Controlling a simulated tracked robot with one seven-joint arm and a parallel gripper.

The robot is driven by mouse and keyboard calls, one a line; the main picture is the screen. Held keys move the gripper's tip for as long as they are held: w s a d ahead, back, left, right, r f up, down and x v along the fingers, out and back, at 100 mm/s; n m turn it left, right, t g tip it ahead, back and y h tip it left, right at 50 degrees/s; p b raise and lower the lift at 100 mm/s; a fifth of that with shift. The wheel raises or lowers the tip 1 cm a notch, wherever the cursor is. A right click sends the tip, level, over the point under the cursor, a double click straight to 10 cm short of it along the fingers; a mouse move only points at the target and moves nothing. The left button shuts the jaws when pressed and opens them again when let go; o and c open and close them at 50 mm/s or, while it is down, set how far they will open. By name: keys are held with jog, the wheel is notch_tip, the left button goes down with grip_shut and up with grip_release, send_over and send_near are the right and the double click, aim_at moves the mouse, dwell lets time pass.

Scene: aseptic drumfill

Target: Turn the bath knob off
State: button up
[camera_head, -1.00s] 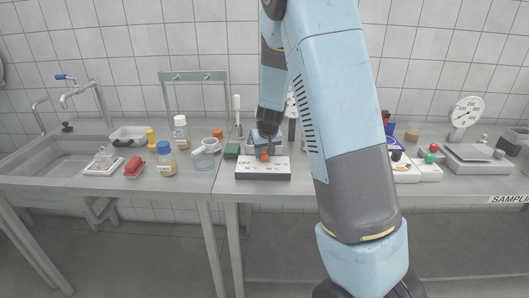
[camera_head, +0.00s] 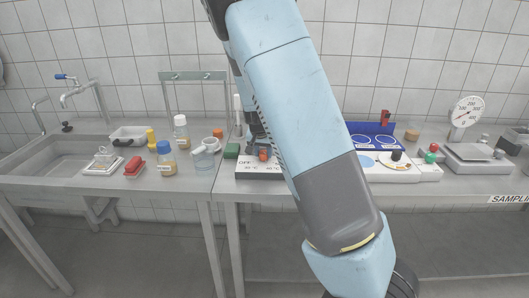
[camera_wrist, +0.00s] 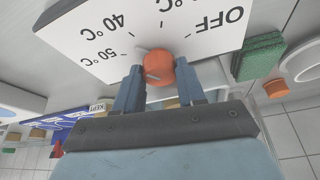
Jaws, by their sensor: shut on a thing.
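The orange bath knob (camera_wrist: 159,68) sits on a white panel (camera_wrist: 85,40) with printed marks. In the wrist view the panel is upside down, with "OFF" at the upper right and "40 °C" and "50 °C" to the left. My gripper (camera_wrist: 159,82) has one finger on each side of the knob and is shut on it. In the head view the knob (camera_head: 263,154) shows below my gripper (camera_head: 257,142), and my arm covers the panel's right part.
A green sponge (camera_head: 231,151) lies just left of the panel. Bottles, a glass beaker (camera_head: 203,160) and a sink (camera_head: 50,150) are further left. Right of my arm are a blue board (camera_head: 372,136), a scale (camera_head: 478,155) and a dial gauge (camera_head: 467,111).

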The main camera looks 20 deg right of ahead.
jog(key=m+g+h, duration=0.1)
jog(key=m, duration=0.3)
jog(key=shift+w+a+m, duration=0.1)
jog(key=shift+m, duration=0.2)
jog(key=m+g+h, duration=0.1)
jog(key=m, duration=0.2)
jog(key=shift+w+m, duration=0.1)
jog(key=shift+m, duration=0.3)
jog(key=m+g, duration=0.1)
jog(key=m, duration=0.2)
jog(key=shift+w+g, duration=0.1)
jog(key=shift+g, duration=0.3)
jog(key=shift+m+g, duration=0.8)
jog(key=shift+m, duration=1.5)
jog(key=o, duration=1.1)
jog(key=shift+c, duration=0.2)
jog(key=shift+w, duration=0.1)
jog(key=shift+r, duration=0.15)
